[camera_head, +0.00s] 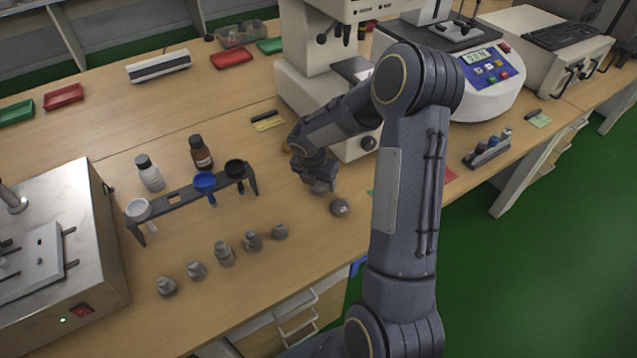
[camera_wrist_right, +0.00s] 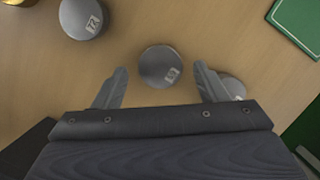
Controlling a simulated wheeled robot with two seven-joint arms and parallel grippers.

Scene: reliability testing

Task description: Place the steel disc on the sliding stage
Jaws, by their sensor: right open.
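My right gripper (camera_head: 317,176) is low over the wooden bench, beside the white column instrument (camera_head: 306,86). In the right wrist view its two fingers (camera_wrist_right: 161,70) are spread, with a round grey steel disc (camera_wrist_right: 160,66) in the gap between their tips, apart from both. Another grey disc (camera_wrist_right: 82,18) lies at upper left there, and a third (camera_wrist_right: 237,88) is partly hidden behind the right finger. In the head view one grey disc (camera_head: 340,208) lies just right of the gripper. I cannot tell which platform is the sliding stage. My left gripper is not in view.
Several small metal weights (camera_head: 224,253) line the front bench. A dark rack (camera_head: 187,195) with cups and two bottles (camera_head: 201,153) stand left of my gripper. A steel box (camera_head: 60,262) fills the left corner. A round white device (camera_head: 490,95) stands at right.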

